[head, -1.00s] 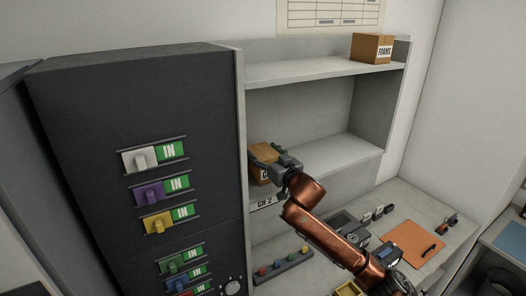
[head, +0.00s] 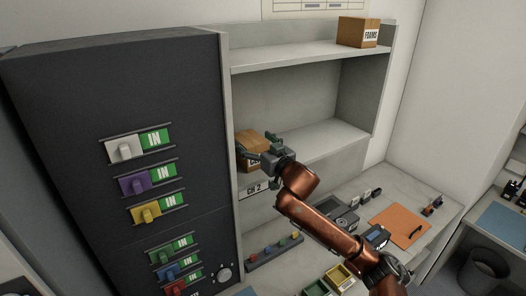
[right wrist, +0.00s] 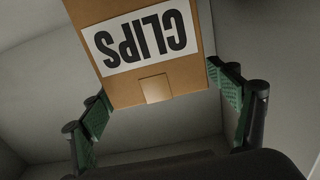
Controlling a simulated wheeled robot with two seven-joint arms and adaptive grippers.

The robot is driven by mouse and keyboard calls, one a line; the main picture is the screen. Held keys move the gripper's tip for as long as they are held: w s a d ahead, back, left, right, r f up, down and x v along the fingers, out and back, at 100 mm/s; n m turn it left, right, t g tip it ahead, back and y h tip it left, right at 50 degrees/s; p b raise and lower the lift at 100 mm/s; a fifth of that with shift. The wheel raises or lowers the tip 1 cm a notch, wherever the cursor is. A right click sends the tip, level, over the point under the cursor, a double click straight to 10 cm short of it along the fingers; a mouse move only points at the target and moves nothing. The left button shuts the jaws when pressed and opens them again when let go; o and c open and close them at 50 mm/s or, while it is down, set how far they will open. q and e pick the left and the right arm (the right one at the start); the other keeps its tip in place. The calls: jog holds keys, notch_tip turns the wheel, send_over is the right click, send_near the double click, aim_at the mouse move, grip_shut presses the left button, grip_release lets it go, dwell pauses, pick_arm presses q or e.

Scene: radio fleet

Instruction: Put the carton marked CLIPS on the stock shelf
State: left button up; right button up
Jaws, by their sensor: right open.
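The brown CLIPS carton (head: 252,138) sits at the left end of the middle shelf board (head: 325,140), close to the dark cabinet. In the right wrist view the carton (right wrist: 155,82) shows its white CLIPS label upside down. My right gripper (head: 262,150) is open at the carton's near side, partly covering it. In the right wrist view its green-padded fingers (right wrist: 165,92) are spread near the carton's two sides; I cannot tell whether the right one still touches. My left gripper is out of view.
A FORMS carton (head: 358,32) stands on the top shelf. The dark cabinet (head: 75,100) borders the shelf on the left. The middle board is clear to the right.

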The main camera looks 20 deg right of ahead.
jog(key=s+d+b, duration=0.1)
jog(key=s+b, duration=0.1)
jog(key=s, duration=0.7)
jog(key=shift+s+d, duration=0.15)
jog(key=shift+s, duration=0.05)
